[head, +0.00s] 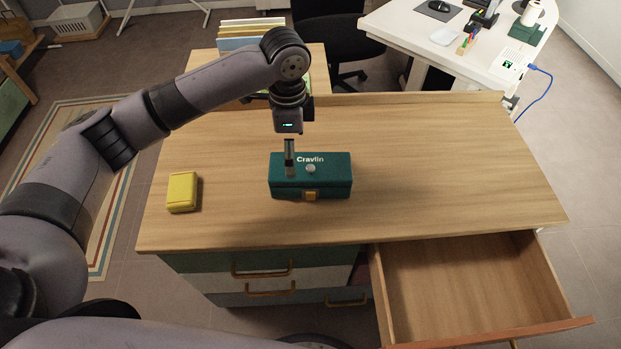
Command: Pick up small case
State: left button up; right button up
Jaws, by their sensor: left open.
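A teal case (333,178) lettered "Cravlin" stands closed on the wooden dresser top, with a yellow latch on its front and a small grey round knob on its lid. A smaller, closed yellow case (182,192) lies to its left. My left gripper (290,172) is open and points down over the left part of the teal case. One finger shows clearly in front of the lid; I cannot tell whether it touches. The gripper appears empty. My right gripper is not in view.
The dresser top (450,160) is clear right of the teal case. An empty drawer (470,285) stands pulled out at front right. Behind are a file rack (240,38), a black chair (335,40) and a white desk (410,30) with office items.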

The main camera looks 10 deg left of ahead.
pick_arm(q)
notch_tip(320, 180, down, 3)
jog(key=shift+w+f, duration=0.1)
jog(key=shift+f, duration=0.3)
jog(key=f, duration=0.4)
jog(key=shift+a+f, duration=0.2)
jog(key=shift+a, duration=0.05)
jog(key=shift+f, duration=0.2)
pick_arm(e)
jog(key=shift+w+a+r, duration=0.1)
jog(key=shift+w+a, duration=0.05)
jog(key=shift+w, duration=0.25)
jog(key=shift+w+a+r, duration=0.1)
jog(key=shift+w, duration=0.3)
pick_arm(q)
jog(key=shift+c, duration=0.2)
jog(key=c, duration=1.5)
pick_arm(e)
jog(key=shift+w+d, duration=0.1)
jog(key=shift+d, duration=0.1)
